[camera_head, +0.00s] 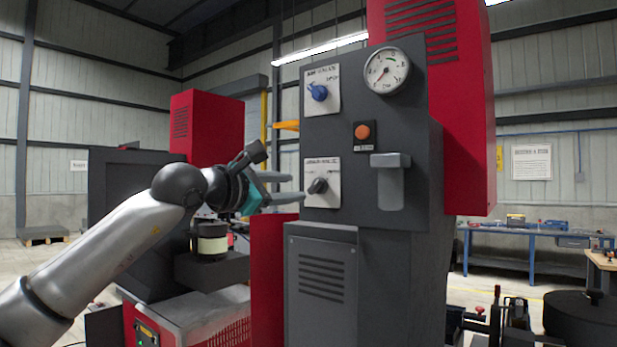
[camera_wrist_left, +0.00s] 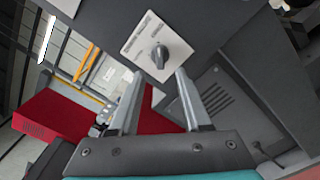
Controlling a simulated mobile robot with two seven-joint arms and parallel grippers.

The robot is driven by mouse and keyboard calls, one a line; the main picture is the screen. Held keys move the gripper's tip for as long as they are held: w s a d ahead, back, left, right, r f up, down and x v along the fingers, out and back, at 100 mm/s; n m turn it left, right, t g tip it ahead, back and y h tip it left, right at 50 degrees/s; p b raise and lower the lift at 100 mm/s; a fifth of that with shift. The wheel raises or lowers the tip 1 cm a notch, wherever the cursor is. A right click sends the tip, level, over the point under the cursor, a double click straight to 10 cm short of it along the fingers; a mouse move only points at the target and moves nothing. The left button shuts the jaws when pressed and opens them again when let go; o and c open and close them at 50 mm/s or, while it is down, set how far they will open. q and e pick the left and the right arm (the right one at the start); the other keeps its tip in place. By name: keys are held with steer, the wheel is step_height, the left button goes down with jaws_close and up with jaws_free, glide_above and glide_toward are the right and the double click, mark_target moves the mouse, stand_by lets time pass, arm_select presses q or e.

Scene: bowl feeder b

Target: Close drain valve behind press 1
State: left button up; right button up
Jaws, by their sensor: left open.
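A black rotary knob (camera_head: 317,186) sits on a white labelled plate on the lower left of the dark grey press panel (camera_head: 340,240). I cannot read its label clearly, so I cannot tell if it is the drain valve. It also shows in the left wrist view (camera_wrist_left: 160,57), just beyond the fingertips. My left gripper (camera_head: 296,188) is open and empty, its two fingers pointing at this knob, apparently without touching it. In the left wrist view the fingers (camera_wrist_left: 160,76) stand apart on either side below the knob. My right gripper is not in view.
A blue knob (camera_head: 318,92) on another white plate, a round gauge (camera_head: 387,70), an orange button (camera_head: 362,131) and a grey protruding handle-like part (camera_head: 390,160) are on the same panel. Red machinery stands behind. A blue workbench (camera_head: 530,230) stands at the right.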

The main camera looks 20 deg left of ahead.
mark_target(313, 187)
arm_select(q)
steer(key=p+x, duration=0.2)
steer(key=x, duration=0.4)
steer(key=shift+w+p, duration=0.4)
jaws_close()
